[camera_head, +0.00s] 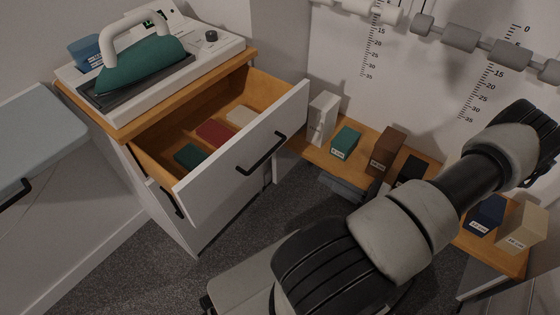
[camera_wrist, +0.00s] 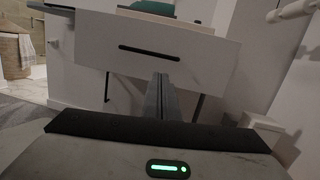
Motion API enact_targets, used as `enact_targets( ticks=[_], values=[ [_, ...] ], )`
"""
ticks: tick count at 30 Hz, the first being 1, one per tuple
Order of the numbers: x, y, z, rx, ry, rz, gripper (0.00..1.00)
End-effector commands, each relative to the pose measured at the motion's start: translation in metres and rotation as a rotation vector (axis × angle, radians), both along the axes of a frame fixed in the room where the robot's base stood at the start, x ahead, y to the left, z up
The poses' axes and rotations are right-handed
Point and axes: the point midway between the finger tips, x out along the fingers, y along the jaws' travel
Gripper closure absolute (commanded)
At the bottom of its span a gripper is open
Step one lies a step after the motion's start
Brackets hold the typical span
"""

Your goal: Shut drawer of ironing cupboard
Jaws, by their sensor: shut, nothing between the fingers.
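The ironing cupboard (camera_head: 165,217) stands at left in the head view, white with a wooden top. Its drawer (camera_head: 243,158) is pulled out, with a white front and a black bar handle (camera_head: 262,153). Inside lie folded green, red and cream items. In the wrist view the drawer front (camera_wrist: 205,65) faces me, with its dark handle (camera_wrist: 150,53) above my fingertips. My gripper (camera_wrist: 162,78) is shut and empty, pointing at the lower part of the front. I cannot tell whether it touches. The gripper's fingers do not show in the head view.
A green iron (camera_head: 140,67) rests on a white station on the cupboard top. A low wooden shelf (camera_head: 350,163) with labelled boxes runs along the right. Grey rollers (camera_head: 460,38) hang on the wall. Dark carpet (camera_head: 275,213) is open before the cupboard.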

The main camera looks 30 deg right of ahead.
Motion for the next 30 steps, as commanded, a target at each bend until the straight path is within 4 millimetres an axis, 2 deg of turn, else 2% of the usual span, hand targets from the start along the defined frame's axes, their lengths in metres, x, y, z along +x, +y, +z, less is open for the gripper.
enact_targets(
  ticks=[4,8,21,27,30],
  values=[
    [-0.004,-0.012,-0.002,0.081,-0.023,-0.119,1.0],
    [0.007,-0.009,0.001,0.085,-0.023,-0.121,1.0],
    [0.089,0.022,0.017,0.081,-0.022,-0.116,1.0],
    [0.114,0.031,0.022,0.079,-0.02,-0.117,1.0],
    [0.12,0.033,0.024,0.079,-0.021,-0.117,1.0]
  ],
)
